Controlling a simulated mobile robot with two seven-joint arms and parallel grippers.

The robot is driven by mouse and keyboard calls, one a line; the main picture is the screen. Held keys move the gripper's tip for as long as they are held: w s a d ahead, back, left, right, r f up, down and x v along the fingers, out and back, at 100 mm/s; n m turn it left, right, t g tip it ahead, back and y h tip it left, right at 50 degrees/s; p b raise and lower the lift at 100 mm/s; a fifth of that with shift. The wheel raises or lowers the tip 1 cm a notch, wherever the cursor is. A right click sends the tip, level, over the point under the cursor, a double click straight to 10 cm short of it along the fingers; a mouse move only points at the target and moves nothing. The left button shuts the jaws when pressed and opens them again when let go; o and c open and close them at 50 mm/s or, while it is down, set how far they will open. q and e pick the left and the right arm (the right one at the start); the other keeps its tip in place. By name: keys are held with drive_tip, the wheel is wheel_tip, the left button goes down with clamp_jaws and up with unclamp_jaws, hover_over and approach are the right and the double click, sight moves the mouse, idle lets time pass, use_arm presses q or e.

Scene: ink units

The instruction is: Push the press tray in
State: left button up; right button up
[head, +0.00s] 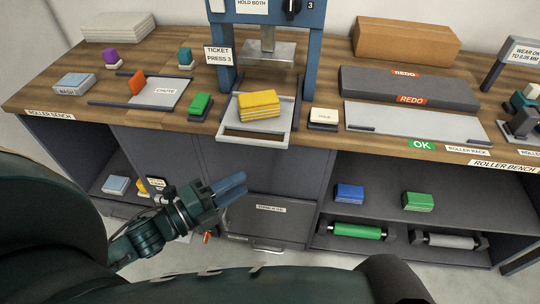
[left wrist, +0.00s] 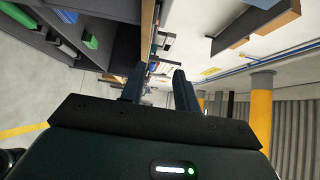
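The press tray (head: 252,139) is a grey tray that sticks out past the front of the bench at the foot of the blue press (head: 316,62). A yellow block (head: 259,99), which looks like a stack, lies on it towards the back. The press's metal plate (head: 268,53) hangs above and behind the tray. My left gripper (head: 238,184) is in front of the bench, below the tray's front edge and apart from it. Its two fingers are apart and empty, as the left wrist view (left wrist: 158,82) also shows. My right gripper is not in view.
A green block (head: 200,104) and a white button box (head: 323,117) stand on either side of the tray. A grey drawer (head: 270,209) is below, and an open shelf (head: 375,230) holds rollers and blocks. The floor ahead of the bench is clear.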

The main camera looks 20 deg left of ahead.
sight(284, 146)
use_arm(q)
drive_tip(key=x, duration=0.7)
drive_tip(key=shift+w+d+r+p, duration=0.1)
drive_tip(key=shift+w+d+p, duration=0.05)
drive_tip(key=shift+w+p, duration=0.25)
clamp_jaws()
drive_tip(key=shift+w+a, duration=0.15)
drive_tip(key=shift+w, duration=0.95)
drive_tip(key=shift+w+a, duration=0.1)
drive_tip(key=shift+w, duration=1.05)
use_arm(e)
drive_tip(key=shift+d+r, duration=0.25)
use_arm(q)
drive_tip(key=shift+w, duration=0.1)
